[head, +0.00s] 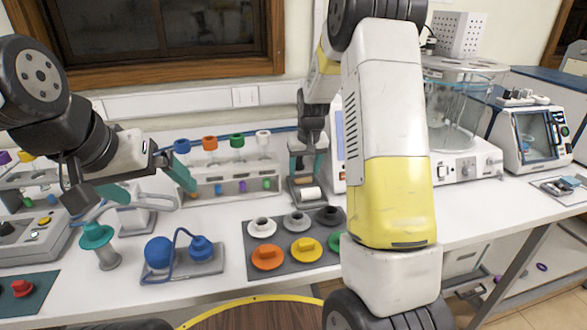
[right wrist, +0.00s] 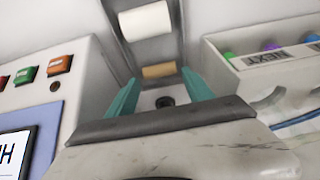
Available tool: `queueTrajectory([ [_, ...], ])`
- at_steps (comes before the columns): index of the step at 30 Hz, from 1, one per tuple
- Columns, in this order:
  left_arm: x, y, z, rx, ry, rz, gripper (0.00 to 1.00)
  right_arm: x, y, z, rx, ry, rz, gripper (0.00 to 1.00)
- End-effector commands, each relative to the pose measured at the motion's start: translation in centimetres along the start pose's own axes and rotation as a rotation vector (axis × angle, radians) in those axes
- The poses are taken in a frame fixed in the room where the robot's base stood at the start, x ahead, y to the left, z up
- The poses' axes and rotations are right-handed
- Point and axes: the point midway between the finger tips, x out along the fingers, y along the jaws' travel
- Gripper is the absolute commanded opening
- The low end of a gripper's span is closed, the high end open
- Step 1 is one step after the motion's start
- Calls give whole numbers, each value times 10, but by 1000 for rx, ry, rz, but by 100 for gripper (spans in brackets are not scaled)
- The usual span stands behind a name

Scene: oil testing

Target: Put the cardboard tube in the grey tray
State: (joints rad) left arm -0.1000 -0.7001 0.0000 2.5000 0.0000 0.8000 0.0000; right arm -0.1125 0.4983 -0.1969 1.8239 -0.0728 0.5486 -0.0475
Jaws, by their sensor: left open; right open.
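The tan cardboard tube (right wrist: 158,71) lies crosswise on the dark grey tray (right wrist: 117,36) in the right wrist view, beyond the fingertips and in line with the gap between them. I cannot tell whether it touches the tray floor. A white roll (right wrist: 145,20) lies in the same tray; it also shows in the head view (head: 310,193). My left gripper (head: 148,183) is open and empty over the left bench.
A rack with coloured-capped tubes (head: 232,186) stands close left of the tray. A device with coloured buttons (right wrist: 50,75) stands on its other side. A dark mat with coloured knobbed discs (head: 260,275) and blue bulbs (head: 160,252) lie in front.

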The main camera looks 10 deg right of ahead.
Motion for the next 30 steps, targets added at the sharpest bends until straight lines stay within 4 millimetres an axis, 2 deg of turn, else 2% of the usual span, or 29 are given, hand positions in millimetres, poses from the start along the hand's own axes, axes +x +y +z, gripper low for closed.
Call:
queueTrajectory([
  [1, 0, 0, 0, 0, 0, 0, 100, -13, 0, -2, 0, 6, 0, 60],
  [6, 0, 0, 0, 0, 0, 0, 100, -50, 0, -1, 0, 4, 0, 60],
  [9, 0, 0, 0, 0, 0, 0, 100, -66, 0, 0, 0, 2, 0, 60],
  [16, 0, 0, 0, 0, 0, 0, 100, -90, 0, 2, 2, 5, -4, 60],
  [19, 0, 0, 0, 0, 0, 0, 100, -111, -3, 12, 8, 22, -20, 60],
  [23, 0, 0, 0, 0, 0, 0, 100, -159, -12, 42, 19, 68, -63, 60],
  [27, 0, 0, 0, 0, 0, 0, 100, -211, -25, 92, 24, 126, -110, 60],
  [30, 0, 0, 0, 0, 0, 0, 100, -239, -35, 132, 22, 165, -137, 60],
])
